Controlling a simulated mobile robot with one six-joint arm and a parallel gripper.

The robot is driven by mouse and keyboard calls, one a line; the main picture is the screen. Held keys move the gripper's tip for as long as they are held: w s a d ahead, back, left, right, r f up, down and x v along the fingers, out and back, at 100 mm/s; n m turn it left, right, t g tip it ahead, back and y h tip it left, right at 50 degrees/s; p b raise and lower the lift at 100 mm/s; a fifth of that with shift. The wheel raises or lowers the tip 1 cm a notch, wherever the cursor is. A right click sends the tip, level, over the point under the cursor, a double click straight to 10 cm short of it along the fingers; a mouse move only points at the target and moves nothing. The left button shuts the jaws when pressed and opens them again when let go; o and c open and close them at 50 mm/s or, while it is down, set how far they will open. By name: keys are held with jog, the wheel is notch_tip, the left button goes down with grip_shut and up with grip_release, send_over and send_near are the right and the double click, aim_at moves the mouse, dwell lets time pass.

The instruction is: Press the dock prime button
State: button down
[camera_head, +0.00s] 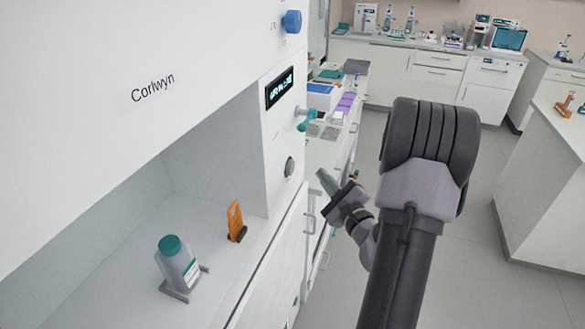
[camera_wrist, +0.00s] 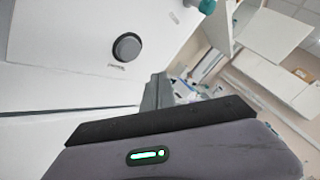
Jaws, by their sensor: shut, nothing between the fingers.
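A round dark grey button (camera_head: 289,167) sits on the narrow front panel of the white cabinet, below a teal handle. It looks like the dock prime button, but its label is too small to read. In the wrist view the grey button (camera_wrist: 127,47) shows at the upper left, with a small label under it. My gripper (camera_head: 322,175) is shut and empty, just to the right of the button and apart from it. In the wrist view the gripper tip (camera_wrist: 157,90) is below and right of the button.
The teal handle (camera_head: 308,119) juts out above the button, below a dark display (camera_head: 279,88). A blue knob (camera_head: 292,21) is higher up. The open bay holds a teal-capped bottle (camera_head: 178,264) and an orange item (camera_head: 236,221). Floor (camera_head: 490,225) is clear at right.

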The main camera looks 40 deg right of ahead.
aim_at(291, 167)
jog(key=s+m+g+p, duration=0.1)
jog(key=p, duration=0.1)
jog(key=s+d+m+g+y+p, duration=0.1)
jog(key=p, duration=0.1)
jog(key=s+d+m+g+p, duration=0.1)
jog(key=p, duration=0.1)
jog(key=shift+s+r+m+g+y, duration=0.2)
jog(key=shift+r+m+g+y, duration=0.05)
jog(key=shift+m+g+y, duration=0.15)
jog(key=shift+w+a, duration=0.1)
jog(key=w+a, duration=0.4)
jog(key=w, duration=0.3)
jog(key=shift+w, duration=0.35)
jog(key=shift+w, duration=0.1)
dwell(1.5)
jog(key=shift+w+a, duration=0.2)
jog(key=shift+w, duration=0.05)
